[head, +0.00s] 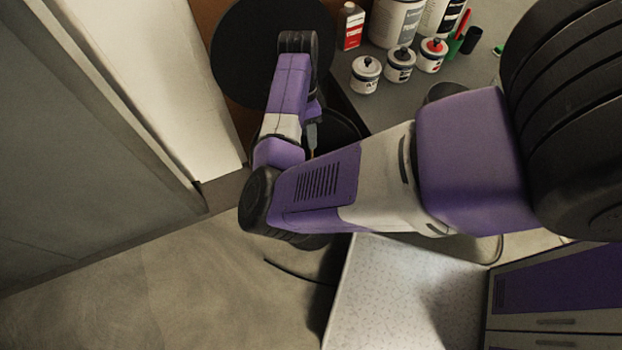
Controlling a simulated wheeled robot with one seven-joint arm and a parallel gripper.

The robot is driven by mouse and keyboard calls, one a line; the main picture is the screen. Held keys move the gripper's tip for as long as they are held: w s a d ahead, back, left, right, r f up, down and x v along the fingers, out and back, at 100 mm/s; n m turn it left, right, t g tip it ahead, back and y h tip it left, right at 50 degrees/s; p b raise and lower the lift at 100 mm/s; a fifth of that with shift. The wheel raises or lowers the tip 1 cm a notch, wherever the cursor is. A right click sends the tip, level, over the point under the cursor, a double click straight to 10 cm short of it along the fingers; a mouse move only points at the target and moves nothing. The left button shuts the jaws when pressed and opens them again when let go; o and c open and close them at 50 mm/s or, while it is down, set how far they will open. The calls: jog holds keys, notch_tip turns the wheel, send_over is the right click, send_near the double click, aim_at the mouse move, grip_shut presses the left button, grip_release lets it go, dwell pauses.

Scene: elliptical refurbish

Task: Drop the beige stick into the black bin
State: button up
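My arm reaches across the middle of the view and bends back, hiding much of what is below it. A small grey part, seemingly the end of my gripper (312,136), shows beside the purple wrist link. A thin brownish-beige sliver (312,153) shows just below it and may be the beige stick; it is too small to be sure. A dark round rim, seemingly the black bin (347,123), lies behind and below this spot, partly covered by my arm. My fingers cannot be made out, and whether the stick touches the bin is hidden.
A large black disc (240,45) stands behind my wrist. A grey worktop (392,103) at the top right holds several paint cans and a red-and-white bottle (350,27). A white speckled surface (385,300) is at the bottom. Bare floor (150,270) lies lower left.

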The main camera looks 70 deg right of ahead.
notch_tip(320, 180, up, 8)
jog(key=w+d, duration=0.1)
jog(key=shift+f, duration=0.15)
dwell(0.5)
jog(key=shift+s+d, duration=0.1)
jog(key=shift+s, duration=0.05)
dwell(0.3)
